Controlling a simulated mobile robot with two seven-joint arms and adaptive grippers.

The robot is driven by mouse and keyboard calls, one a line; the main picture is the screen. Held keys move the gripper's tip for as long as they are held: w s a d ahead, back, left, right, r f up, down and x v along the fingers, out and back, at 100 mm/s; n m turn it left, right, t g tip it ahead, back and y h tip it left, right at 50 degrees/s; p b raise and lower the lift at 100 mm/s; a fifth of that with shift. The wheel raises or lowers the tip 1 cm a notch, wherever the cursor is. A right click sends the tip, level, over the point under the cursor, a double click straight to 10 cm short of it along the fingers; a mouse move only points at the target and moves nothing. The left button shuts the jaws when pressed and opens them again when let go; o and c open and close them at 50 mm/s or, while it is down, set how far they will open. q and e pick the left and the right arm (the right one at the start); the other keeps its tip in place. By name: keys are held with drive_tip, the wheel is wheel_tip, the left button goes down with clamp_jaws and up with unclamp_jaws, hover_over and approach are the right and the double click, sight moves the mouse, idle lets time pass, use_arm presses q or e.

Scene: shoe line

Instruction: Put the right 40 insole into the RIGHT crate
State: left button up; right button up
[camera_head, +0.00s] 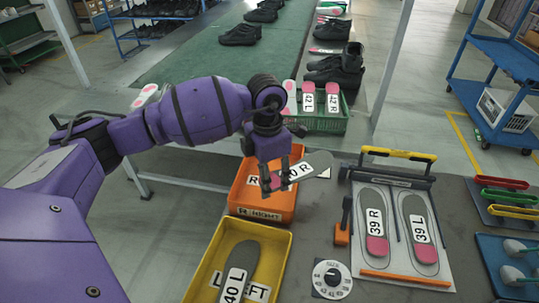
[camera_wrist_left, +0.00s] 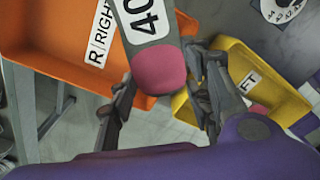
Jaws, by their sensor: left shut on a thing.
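My left gripper (camera_head: 274,182) is shut on the right 40 insole (camera_head: 319,163), a grey sole with a white "40 R" label and a pink end. In the left wrist view, the pink end of the insole (camera_wrist_left: 160,68) sits between the fingers. The insole is held over the orange RIGHT crate (camera_head: 236,202), sticking out past its right side. The RIGHT crate also shows in the left wrist view (camera_wrist_left: 45,55); the arm and insole hide part of its inside in the head view. My right gripper is out of view.
A yellow LEFT crate (camera_head: 282,262) in front holds the 40 L insole (camera_head: 239,270). Right of the crates are a dial (camera_head: 331,279) and a press-like fixture (camera_head: 406,284) with 39 R and 39 L insoles. A green crate (camera_head: 325,123) with insoles stands behind.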

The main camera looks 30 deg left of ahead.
use_arm(q)
drive_tip(key=a+n, duration=0.1)
drive_tip(key=n, duration=0.3)
drive_tip(key=a+n+p, duration=0.1)
drive_tip(key=n, duration=0.1)
drive_tip(key=shift+w+a+f+n, duration=0.3)
drive_tip(key=shift+f+n, duration=0.1)
drive_tip(key=n, duration=0.3)
hover_over(259, 199)
drive_tip(key=s+d, duration=0.1)
drive_tip(key=s, duration=0.1)
wheel_tip(259, 199, down, 7)
drive_tip(key=shift+r+p, duration=0.1)
drive_tip(key=shift+p, duration=0.2)
drive_tip(key=shift+f, duration=2)
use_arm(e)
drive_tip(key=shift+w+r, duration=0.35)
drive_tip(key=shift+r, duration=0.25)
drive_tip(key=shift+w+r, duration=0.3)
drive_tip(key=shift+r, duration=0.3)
use_arm(q)
drive_tip(key=shift+f, duration=0.15)
drive_tip(key=o, duration=1)
drive_tip(key=shift+o, duration=0.3)
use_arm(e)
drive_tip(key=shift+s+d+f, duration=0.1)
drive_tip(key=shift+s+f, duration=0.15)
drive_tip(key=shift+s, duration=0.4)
